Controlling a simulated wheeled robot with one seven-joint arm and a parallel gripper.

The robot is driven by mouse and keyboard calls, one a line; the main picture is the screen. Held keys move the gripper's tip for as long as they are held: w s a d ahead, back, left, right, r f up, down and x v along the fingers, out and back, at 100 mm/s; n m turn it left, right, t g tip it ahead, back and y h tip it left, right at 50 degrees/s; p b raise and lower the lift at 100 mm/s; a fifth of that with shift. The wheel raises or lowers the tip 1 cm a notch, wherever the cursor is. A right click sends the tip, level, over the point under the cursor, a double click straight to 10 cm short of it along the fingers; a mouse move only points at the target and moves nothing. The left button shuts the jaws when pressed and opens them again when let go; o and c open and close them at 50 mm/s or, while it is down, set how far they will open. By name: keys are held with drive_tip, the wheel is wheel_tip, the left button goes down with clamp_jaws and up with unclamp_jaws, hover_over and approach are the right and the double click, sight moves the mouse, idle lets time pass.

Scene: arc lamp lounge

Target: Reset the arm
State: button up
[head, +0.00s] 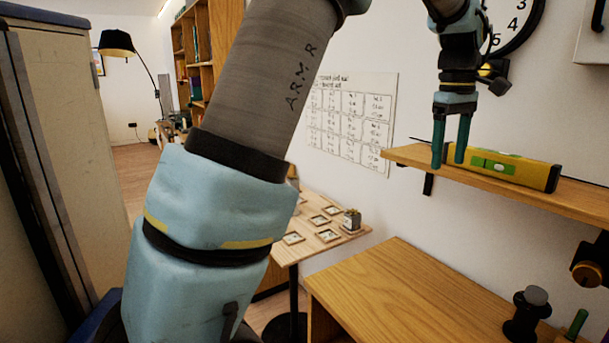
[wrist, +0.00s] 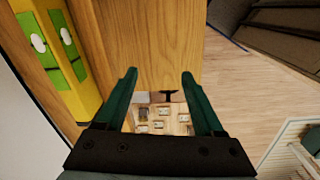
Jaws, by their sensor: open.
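My gripper (head: 449,163) is at the upper right of the head view, pointing down with its two green fingers apart. Nothing is between them. It shows in front of the wooden wall shelf (head: 575,202) and the left part of a yellow spirit level (head: 530,172) lying there. In the wrist view the open fingers of my gripper (wrist: 158,76) show over a wooden surface (wrist: 155,35), with the yellow level (wrist: 88,65) to the left. Whether the fingertips touch the shelf I cannot tell. My arm hides much of the middle of the head view.
A small table (head: 308,198) with several framed tiles and a small jar (head: 352,220) stands beyond a wooden worktop (head: 400,285). A black knob-topped object (head: 528,312) stands on the worktop's right. A tall cabinet (head: 70,130) is at left. Open floor (head: 138,180) shows behind it.

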drive_tip(key=w+a+f+m, duration=0.1)
drive_tip(key=a+f, duration=0.4)
drive_tip(key=a, duration=0.6)
drive_tip(key=w+a+f+m, duration=0.1)
drive_tip(key=a+f+m, duration=0.1)
drive_tip(key=a+f, duration=0.65)
drive_tip(key=s+a+f+m, duration=0.1)
drive_tip(key=s+a, duration=0.3)
drive_tip(key=a, duration=0.4)
drive_tip(key=s+a+f+m+t, duration=0.1)
drive_tip(key=s+a+f, duration=0.2)
drive_tip(key=s+a, duration=0.2)
drive_tip(key=a, duration=0.3)
drive_tip(key=shift+s+a+f+m, duration=0.15)
drive_tip(key=shift+s+f+m, duration=0.15)
drive_tip(key=shift+m, duration=0.1)
